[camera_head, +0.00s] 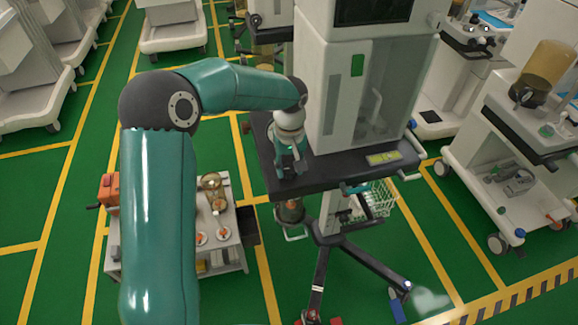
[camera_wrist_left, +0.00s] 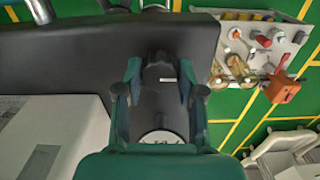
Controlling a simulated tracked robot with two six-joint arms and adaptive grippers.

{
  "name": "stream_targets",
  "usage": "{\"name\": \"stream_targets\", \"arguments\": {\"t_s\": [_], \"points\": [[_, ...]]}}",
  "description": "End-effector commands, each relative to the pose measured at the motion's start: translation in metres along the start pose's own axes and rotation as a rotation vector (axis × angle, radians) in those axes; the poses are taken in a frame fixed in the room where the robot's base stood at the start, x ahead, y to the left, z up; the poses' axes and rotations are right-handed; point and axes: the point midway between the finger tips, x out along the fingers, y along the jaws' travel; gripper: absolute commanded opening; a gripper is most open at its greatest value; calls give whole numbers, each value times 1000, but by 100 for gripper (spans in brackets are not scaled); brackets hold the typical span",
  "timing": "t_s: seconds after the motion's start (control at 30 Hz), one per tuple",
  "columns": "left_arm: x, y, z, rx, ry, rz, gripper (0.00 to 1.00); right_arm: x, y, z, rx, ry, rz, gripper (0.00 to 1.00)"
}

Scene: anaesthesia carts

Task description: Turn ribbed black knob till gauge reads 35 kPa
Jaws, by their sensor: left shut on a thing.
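The black knob (camera_wrist_left: 158,76) shows in the left wrist view, round and dark with a short white line, on a dark surface. My left gripper (camera_wrist_left: 160,82) has one finger on each side of it and is shut on it. A white gauge dial (camera_wrist_left: 160,138) lies just below the knob in that view. My gripper body covers its lower part, so I cannot read it. In the head view my left gripper (camera_head: 290,165) points down at the cart's dark shelf (camera_head: 335,170); it hides the knob and gauge there. My right gripper is not in view.
A tall white cabinet (camera_head: 345,95) rises from the shelf, close to the right of my gripper. A low trolley (camera_head: 238,258) with small parts and an orange device (camera_head: 108,190) stands to the left. Other carts (camera_head: 520,150) stand to the right.

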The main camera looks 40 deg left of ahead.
Motion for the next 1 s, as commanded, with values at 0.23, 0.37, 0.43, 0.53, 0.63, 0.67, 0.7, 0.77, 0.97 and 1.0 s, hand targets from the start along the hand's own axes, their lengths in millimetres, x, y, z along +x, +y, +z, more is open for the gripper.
{"name": "stream_targets", "arguments": {"t_s": [0.23,0.37,0.43,0.53,0.63,0.67,0.7,0.77,0.97,1.0], "points": [[-1,1,0,25,2,4,4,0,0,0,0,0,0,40],[-1,1,-1,24,3,4,48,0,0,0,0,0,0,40],[-1,1,-1,24,2,4,60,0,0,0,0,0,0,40],[-1,0,0,23,2,3,64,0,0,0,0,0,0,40],[-1,0,0,23,2,2,64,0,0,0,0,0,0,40],[-1,0,0,23,1,2,64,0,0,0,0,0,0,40],[-1,0,0,23,1,2,64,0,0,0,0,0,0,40],[-1,0,0,23,1,2,64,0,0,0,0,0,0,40],[-16,0,-2,21,5,4,64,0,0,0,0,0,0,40],[-21,0,-2,22,5,4,64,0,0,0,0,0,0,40]]}}
